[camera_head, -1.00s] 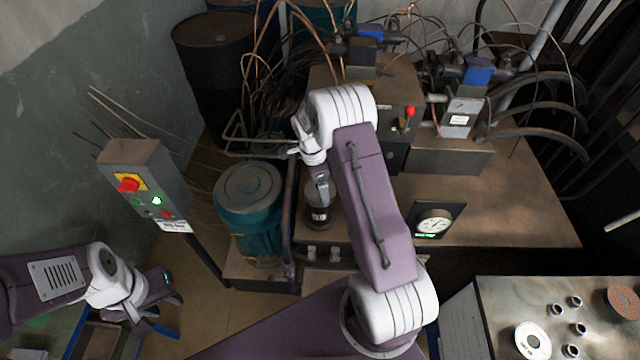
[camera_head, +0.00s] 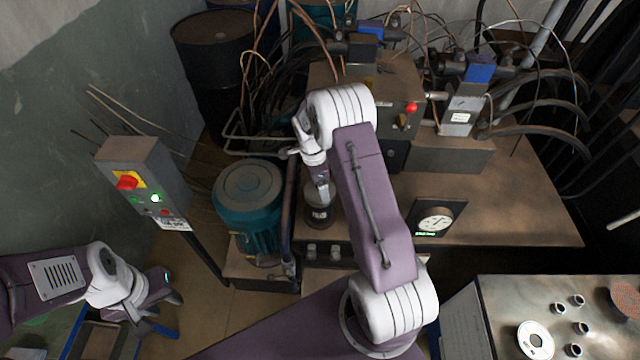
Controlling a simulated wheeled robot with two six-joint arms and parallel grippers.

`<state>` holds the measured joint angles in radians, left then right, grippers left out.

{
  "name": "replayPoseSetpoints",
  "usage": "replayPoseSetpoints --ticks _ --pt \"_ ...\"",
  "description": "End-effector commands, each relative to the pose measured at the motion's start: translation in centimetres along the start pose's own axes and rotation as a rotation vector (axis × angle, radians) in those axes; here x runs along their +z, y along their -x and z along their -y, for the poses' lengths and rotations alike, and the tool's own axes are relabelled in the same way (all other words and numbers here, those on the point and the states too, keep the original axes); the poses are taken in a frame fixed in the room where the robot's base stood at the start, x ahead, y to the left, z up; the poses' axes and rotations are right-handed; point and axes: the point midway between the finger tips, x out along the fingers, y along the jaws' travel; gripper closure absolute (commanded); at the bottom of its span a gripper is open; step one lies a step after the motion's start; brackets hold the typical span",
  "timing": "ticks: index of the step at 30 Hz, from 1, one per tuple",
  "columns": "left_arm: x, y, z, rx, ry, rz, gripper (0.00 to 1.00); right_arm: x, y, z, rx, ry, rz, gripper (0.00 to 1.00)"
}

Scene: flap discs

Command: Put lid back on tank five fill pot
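A small dark pot with a pale label (camera_head: 319,215) stands on the machine's front ledge, just left of my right forearm. My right gripper (camera_head: 322,195) points down over its top. A pale grey rounded surface shows between the gripper and the pot's dark body; I cannot tell whether it is the lid or the pot's own top. The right fingertips are too small and hidden to tell whether they hold anything. My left gripper (camera_head: 165,312) is at the lower left, fingers apart and empty, above a blue-edged crate.
A teal motor (camera_head: 250,205) stands close left of the pot, with an upright dark pipe between. A control box with a red knob (camera_head: 140,180) stands further left. A gauge (camera_head: 435,221) lies right of my forearm. A metal bench (camera_head: 490,300) with several small cups is lower right.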

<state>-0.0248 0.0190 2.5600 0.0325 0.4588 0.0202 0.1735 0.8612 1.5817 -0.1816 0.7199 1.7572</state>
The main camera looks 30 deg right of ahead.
Motion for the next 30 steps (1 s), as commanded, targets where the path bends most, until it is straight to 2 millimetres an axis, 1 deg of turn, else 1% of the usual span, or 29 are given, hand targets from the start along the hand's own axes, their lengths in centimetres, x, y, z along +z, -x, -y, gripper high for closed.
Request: replayPoseSetpoints --ticks 23,24,25,30 --pt "0.1 -1.3 0.0 0.0 0.0 0.0 0.64 0.2 -1.6 0.0 0.0 0.0 0.0 0.61" --pt "0.1 -1.2 0.0 0.0 0.0 0.0 0.64 0.2 -1.6 0.0 0.0 0.0 0.0 0.02" --pt "0.1 -1.2 0.0 0.0 0.0 0.0 0.64 0.2 -1.5 0.0 0.0 0.0 0.0 0.0" --pt "0.1 -1.2 0.0 0.0 0.0 0.0 0.64 0.2 -1.6 0.0 0.001 0.0 0.0 0.0"
